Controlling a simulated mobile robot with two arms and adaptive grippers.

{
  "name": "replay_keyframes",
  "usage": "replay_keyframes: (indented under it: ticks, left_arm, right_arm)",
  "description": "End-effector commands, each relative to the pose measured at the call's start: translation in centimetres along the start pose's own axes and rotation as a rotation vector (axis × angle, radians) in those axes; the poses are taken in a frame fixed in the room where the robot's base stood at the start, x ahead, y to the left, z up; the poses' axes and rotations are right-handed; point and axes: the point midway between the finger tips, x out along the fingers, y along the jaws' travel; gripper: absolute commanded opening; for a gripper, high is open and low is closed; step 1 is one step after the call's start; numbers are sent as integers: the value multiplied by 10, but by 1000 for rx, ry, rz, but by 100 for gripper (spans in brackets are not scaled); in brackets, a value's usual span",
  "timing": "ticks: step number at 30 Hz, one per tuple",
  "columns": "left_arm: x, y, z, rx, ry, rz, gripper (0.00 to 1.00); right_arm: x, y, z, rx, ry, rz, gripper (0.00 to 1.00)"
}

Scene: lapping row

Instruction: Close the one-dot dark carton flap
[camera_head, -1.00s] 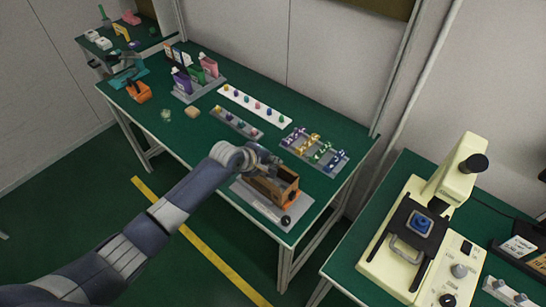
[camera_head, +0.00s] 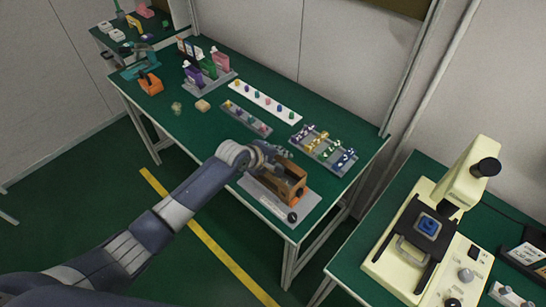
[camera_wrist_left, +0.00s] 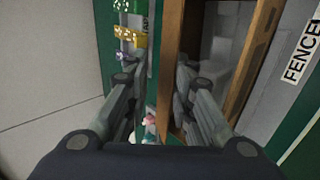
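Three small cartons stand in a grey rack (camera_head: 213,87) at the back left of the green table: a dark purple one (camera_head: 193,76), a dark green one (camera_head: 208,69) and a magenta one (camera_head: 221,61). Pale flaps seem to stick up at their tops. Any dots are too small to read. My left gripper (camera_head: 284,156) is far from them, over the near right part of the table beside an open wooden box (camera_head: 292,187). In the left wrist view its fingers (camera_wrist_left: 157,85) are apart, with the box's wall between or beneath them; nothing is seen held. My right gripper is out of view.
The box sits on a grey plate (camera_head: 262,202) with a black knob, marked FENCE. Near it are a long white strip (camera_head: 264,103) and grey trays (camera_head: 323,150) with small coloured parts. A cream machine (camera_head: 400,260) stands on the right table.

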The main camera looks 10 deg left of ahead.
Motion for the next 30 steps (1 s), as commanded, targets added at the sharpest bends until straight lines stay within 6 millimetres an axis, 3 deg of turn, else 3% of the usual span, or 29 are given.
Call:
replay_keyframes:
  ticks: [5, 21, 30]
  left_arm:
    - [-18, -1, 0, 1, 0, 1, 22]
    - [-101, -1, 0, 0, 1, 1, 22]
    - [-117, -1, 0, 0, 0, -1, 22]
  right_arm:
    - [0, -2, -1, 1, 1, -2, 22]
    - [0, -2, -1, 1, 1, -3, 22]
    - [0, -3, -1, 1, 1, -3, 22]
